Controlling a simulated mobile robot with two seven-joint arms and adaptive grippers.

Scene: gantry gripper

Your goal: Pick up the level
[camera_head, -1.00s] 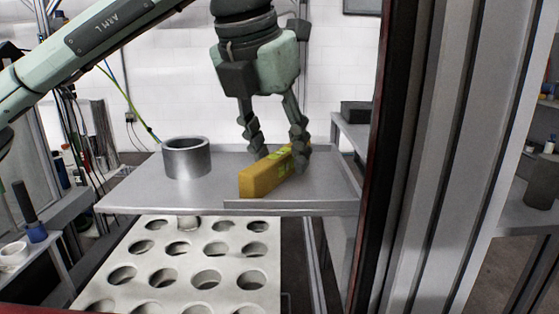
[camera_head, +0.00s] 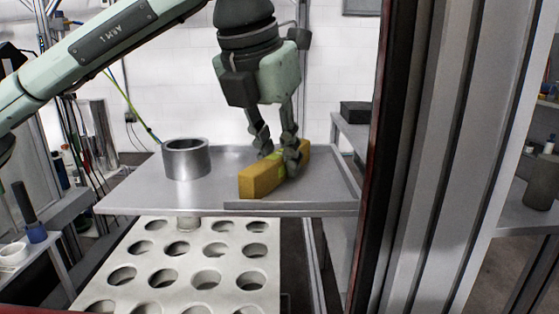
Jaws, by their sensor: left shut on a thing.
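The yellow level (camera_head: 262,179) lies on the grey metal tray (camera_head: 217,196), running from near centre toward the back right. My left gripper (camera_head: 278,164) comes down over it from above. Its two fingers are shut on the level's middle, one on each side, and partly hide it. The level appears to rest on the tray; I cannot see a gap beneath it. My right gripper is not in view.
A grey metal ring (camera_head: 187,159) stands on the tray left of the level. Below the tray is a pale plate with several round holes (camera_head: 206,262). A thick metal frame post (camera_head: 424,160) rises on the right. A dark box (camera_head: 355,112) sits on a shelf behind.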

